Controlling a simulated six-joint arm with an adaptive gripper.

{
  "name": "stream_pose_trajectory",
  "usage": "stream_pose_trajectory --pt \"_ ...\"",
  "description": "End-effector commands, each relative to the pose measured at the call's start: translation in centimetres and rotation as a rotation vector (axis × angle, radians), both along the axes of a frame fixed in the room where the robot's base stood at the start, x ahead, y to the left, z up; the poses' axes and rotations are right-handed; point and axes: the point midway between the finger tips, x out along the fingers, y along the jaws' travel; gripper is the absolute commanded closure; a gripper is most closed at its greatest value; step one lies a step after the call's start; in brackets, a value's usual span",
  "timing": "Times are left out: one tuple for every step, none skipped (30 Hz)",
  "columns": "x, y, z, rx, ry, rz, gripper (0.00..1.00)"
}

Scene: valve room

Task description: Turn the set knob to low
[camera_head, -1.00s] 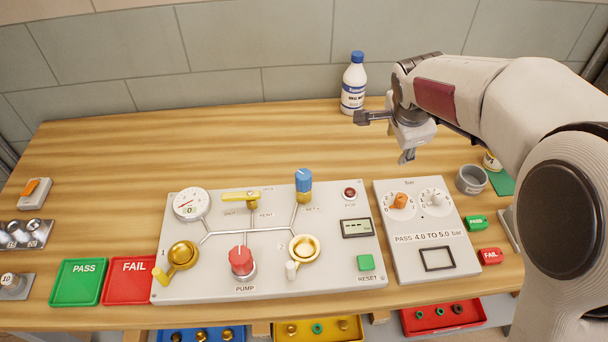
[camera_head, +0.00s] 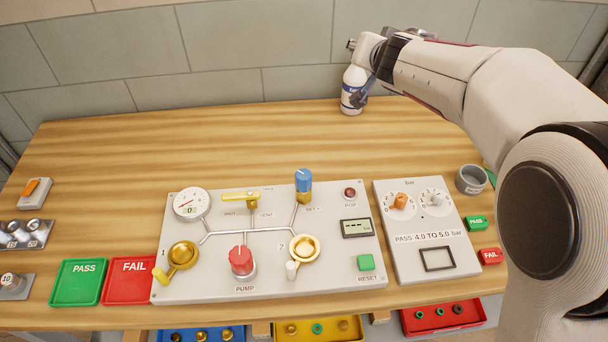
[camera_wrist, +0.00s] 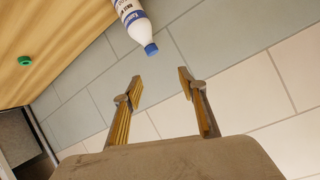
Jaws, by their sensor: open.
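The blue knob (camera_head: 304,181) stands upright on a brass base at the top of the grey valve panel (camera_head: 330,275), beside a small label that seems to read SET. A pale mark shows on its top, but the setting is too small to read. In the wrist view my gripper (camera_wrist: 160,80) is open and empty, its two fingers spread apart. It is up by the back wall near the white bottle (camera_wrist: 132,18), well away from the knob.
The panel carries a gauge (camera_head: 191,204), yellow lever (camera_head: 240,196), red pump knob (camera_head: 241,261) and two brass valves. A second panel (camera_head: 428,230) with orange and white knobs lies right. A grey cup (camera_head: 471,180) stands beyond it.

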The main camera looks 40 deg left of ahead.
Motion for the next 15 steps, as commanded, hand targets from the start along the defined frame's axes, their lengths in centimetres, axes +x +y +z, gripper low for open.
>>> stream_pose_trajectory --pt "-0.5 0.8 0.4 -0.011 -0.029 0.047 0.59" --pt "-0.8 1.3 0.6 -0.018 -0.046 0.077 0.59" --pt "-1.2 1.9 0.9 -0.029 -0.067 0.115 0.59" --pt "-1.6 2.4 1.1 -0.036 -0.083 0.145 0.59" --pt "-2.0 2.8 1.2 -0.044 -0.098 0.174 0.59" --pt "-2.5 3.4 1.4 -0.056 -0.119 0.213 0.59" --pt "-2.9 3.8 1.5 -0.064 -0.133 0.243 0.59" --pt "-3.3 4.2 1.6 -0.073 -0.147 0.272 0.59" --pt "-3.9 4.7 1.7 -0.087 -0.166 0.312 0.59" --pt "-4.4 5.1 1.7 -0.095 -0.179 0.342 0.59" --pt "-4.9 5.4 1.7 -0.106 -0.191 0.373 0.59" --pt "-5.5 5.8 1.7 -0.121 -0.207 0.412 0.59" --pt "-6.0 6.1 1.7 -0.132 -0.218 0.443 0.59" --pt "-6.5 6.4 1.6 -0.144 -0.23 0.473 0.59" --pt "-7.2 6.7 1.4 -0.161 -0.243 0.513 0.59"
